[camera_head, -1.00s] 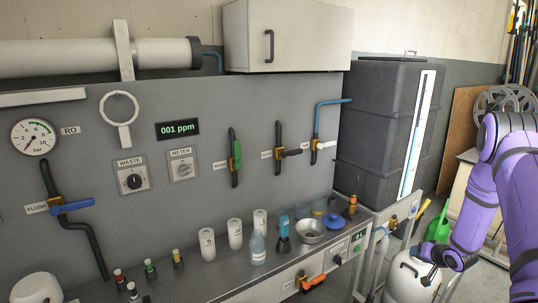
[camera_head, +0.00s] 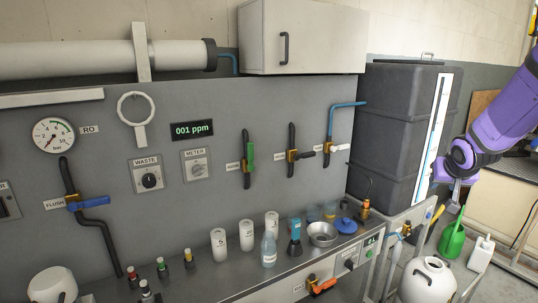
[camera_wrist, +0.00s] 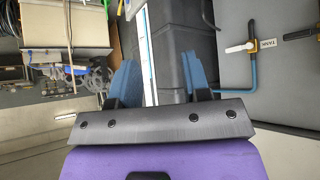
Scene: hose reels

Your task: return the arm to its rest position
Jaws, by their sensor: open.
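My purple arm comes in from the right edge of the head view. No object is held.
A grey panel (camera_head: 100,215) with valves and a gauge stands at the left. Bottles and a bowl (camera_head: 322,234) stand on the counter below. A green watering can (camera_head: 452,239), a white jug (camera_head: 481,254) and a white round vessel (camera_head: 428,282) stand at the lower right.

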